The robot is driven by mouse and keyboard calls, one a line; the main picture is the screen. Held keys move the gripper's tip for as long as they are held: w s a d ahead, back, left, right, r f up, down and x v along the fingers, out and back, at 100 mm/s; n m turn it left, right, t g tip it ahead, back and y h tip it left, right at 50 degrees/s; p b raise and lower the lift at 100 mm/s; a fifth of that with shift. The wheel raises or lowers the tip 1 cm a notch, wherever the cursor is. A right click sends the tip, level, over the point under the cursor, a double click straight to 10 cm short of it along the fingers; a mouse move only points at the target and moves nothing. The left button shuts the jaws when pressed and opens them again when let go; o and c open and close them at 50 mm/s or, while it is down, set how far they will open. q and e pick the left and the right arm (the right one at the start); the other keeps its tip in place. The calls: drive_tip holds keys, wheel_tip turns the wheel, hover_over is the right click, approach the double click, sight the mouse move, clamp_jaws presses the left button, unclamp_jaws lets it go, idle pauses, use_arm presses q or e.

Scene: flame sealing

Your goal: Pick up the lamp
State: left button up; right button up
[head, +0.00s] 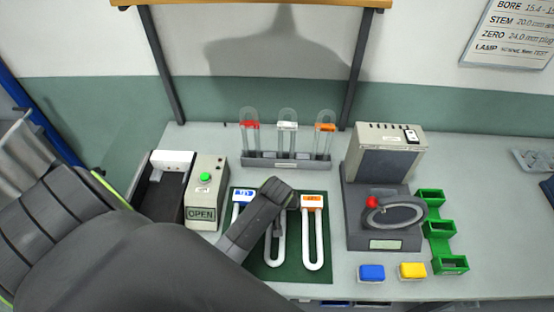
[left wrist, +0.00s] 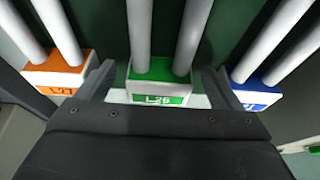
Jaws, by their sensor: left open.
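Three lamps with paired white tubes lie on a dark green mat (head: 320,277). The blue-labelled lamp (head: 244,196) is at left and the orange-labelled lamp (head: 312,203) at right. The middle lamp (head: 282,250) is partly hidden by my left arm. The left wrist view shows its green label, reading L25 (left wrist: 160,94). My left gripper (left wrist: 158,78) is open, with one finger on each side of this lamp's base. The orange (left wrist: 58,73) and blue (left wrist: 252,95) bases sit just outside the fingers. I cannot tell whether the fingers touch anything. My right gripper is not in view.
A box marked OPEN with a green button (head: 205,178) stands left of the mat. A rack with several glass tubes (head: 287,162) is behind. A grey machine (head: 385,155), a green holder (head: 436,229), and blue (head: 372,272) and yellow (head: 412,271) blocks are to the right.

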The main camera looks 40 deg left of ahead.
use_arm(q)
drive_tip(key=shift+f, duration=0.15)
drive_tip(key=c, duration=1.2)
drive_tip(key=shift+o, duration=0.2)
drive_tip(key=shift+w, duration=0.1)
